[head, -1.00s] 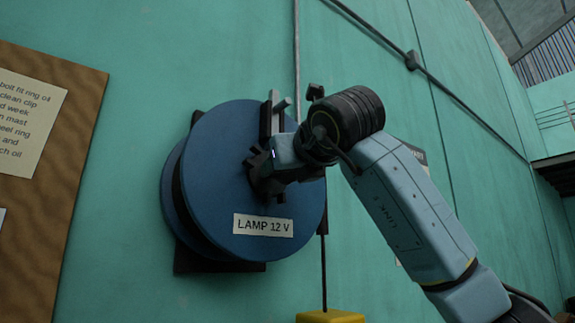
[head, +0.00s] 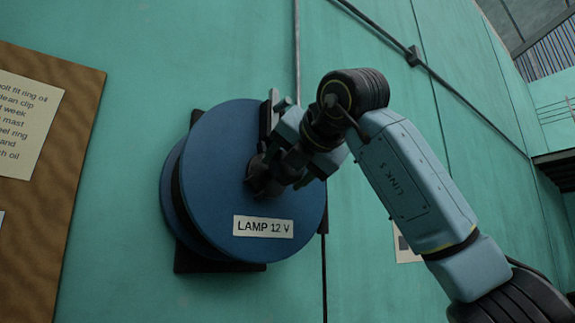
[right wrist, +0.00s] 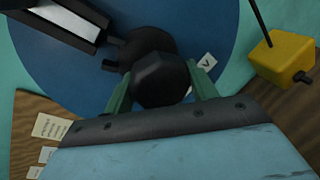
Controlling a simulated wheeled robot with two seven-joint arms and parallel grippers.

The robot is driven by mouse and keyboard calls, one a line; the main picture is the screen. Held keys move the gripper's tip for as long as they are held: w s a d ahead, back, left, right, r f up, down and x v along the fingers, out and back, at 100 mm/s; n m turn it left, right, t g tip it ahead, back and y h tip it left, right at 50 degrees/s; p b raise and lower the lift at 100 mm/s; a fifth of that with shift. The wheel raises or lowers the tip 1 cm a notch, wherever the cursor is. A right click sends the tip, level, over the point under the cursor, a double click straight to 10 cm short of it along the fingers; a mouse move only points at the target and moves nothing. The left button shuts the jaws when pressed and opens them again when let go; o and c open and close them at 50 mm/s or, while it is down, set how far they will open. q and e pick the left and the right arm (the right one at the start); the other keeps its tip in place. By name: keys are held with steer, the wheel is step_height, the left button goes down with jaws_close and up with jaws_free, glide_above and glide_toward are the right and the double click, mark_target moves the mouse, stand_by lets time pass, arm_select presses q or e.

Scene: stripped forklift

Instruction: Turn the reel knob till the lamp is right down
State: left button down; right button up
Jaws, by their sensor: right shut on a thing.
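The reel is a blue disc (head: 225,135) on the green wall with a "LAMP 12 V" label (head: 263,227). My right gripper (head: 265,176) is at the middle of its face, and the arm partly hides the knob. In the right wrist view the black faceted knob (right wrist: 160,80) sits between the two green fingers, and my right gripper (right wrist: 158,88) is shut on it. The yellow lamp (right wrist: 283,57) hangs on a dark cord in the right wrist view. In the head view only the cord (head: 324,275) shows below the reel. My left gripper is not in view.
A dark post with a grey piece (head: 272,105) stands at the reel's upper edge, close to my right wrist. A brown notice board (head: 75,150) with papers is on the left. A pipe (head: 375,32) runs across the wall at upper right.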

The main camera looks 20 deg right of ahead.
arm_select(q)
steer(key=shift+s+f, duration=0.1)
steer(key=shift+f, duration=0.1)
arm_select(e)
steer(key=shift+m+g+y, duration=0.3)
steer(key=shift+m+y, duration=0.1)
steer(key=shift+m, duration=0.5)
steer(key=o, duration=0.7)
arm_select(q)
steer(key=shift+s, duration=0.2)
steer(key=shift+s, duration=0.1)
